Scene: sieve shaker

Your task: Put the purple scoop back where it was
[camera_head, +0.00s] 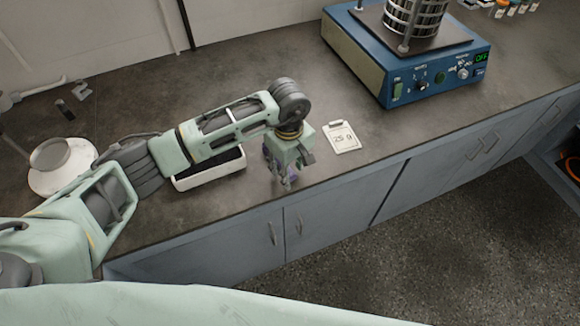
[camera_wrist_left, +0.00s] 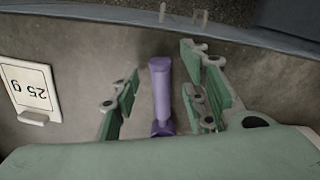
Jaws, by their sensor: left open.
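The purple scoop (camera_wrist_left: 161,93) lies on the dark counter in the left wrist view, its handle pointing towards the counter's edge. Its lower end is partly hidden behind my wrist housing. My left gripper (camera_wrist_left: 160,98) is open, with one finger on each side of the scoop and a gap to both. In the head view my left gripper (camera_head: 286,178) points down at the counter near the front edge, and a little purple shows beside it. My right gripper is not in view.
A card reading "25 g" (camera_head: 341,137) lies to the right of the gripper. A white tray (camera_head: 209,177) sits under my left arm. A blue sieve shaker (camera_head: 430,80) stands at the back right. A white bowl-like vessel (camera_head: 62,165) is at the left.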

